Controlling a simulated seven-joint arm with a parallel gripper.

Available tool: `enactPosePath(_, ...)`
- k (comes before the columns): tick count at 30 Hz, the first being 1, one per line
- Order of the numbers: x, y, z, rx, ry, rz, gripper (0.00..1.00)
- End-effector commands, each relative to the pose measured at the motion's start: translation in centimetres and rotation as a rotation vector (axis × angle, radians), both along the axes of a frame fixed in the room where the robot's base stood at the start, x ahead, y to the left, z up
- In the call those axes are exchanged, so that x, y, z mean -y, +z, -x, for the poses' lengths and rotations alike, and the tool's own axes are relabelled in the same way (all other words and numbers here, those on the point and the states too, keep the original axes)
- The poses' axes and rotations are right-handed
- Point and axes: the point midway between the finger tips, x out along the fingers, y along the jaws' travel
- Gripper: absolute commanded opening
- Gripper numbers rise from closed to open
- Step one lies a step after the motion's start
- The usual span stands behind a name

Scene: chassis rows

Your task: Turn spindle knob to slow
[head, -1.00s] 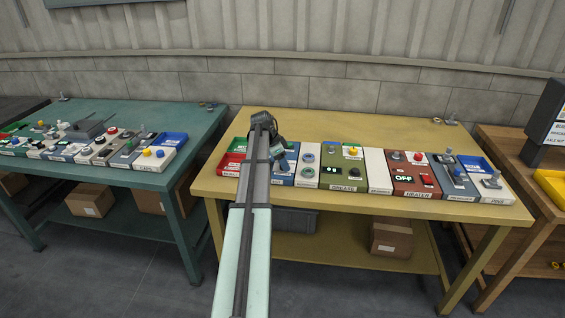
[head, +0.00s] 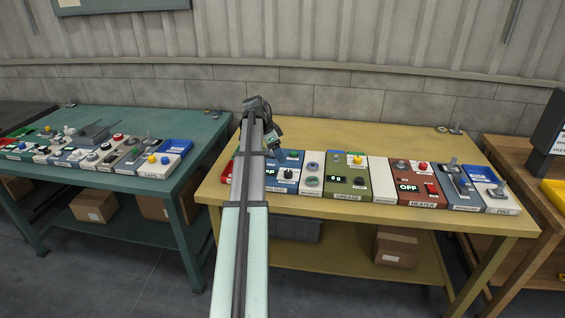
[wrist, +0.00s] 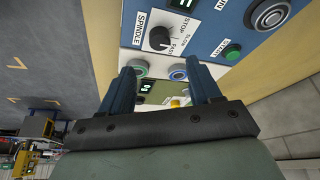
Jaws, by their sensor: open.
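The black spindle knob (wrist: 159,38) sits on a blue and white panel (wrist: 204,32) in the wrist view, beside a SPINDLE label with STOP, SLOW and FAST marks around it. I cannot tell for certain which mark it points at. In the head view the knob (head: 288,174) shows on the blue panel (head: 283,186), just right of my arm. My gripper (wrist: 162,72) is open and empty, its two blue fingers apart. The knob shows beyond the gap between the fingertips, not between them. In the head view my gripper (head: 281,155) hangs above the panel's far part.
On the spindle panel are a green START button (wrist: 232,51) and a large grey round button (wrist: 268,14). A white panel (head: 311,189) with two round buttons and a green GREASE panel (head: 347,189) adjoin it on the right. The bench's back strip (head: 350,135) is clear.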

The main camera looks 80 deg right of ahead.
Motion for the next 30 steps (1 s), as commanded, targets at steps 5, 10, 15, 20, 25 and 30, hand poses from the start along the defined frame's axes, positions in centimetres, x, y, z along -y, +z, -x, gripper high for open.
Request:
enactPosePath(5,-0.4,2.4,-0.9,0.001,-0.001,0.001,0.63)
enactPosePath(10,-0.6,3.5,-1.3,0.0,0.0,0.0,0.63)
enactPosePath(15,-0.7,3.9,-1.4,0.0,0.0,-0.001,0.63)
enactPosePath(20,-0.7,3.8,-1.4,0.0,0.0,-0.001,0.63)
enactPosePath(25,-0.7,3.8,-1.4,0.0,0.0,0.0,0.63)
enactPosePath(30,-0.7,3.8,-1.4,0.0,0.0,0.0,0.63)
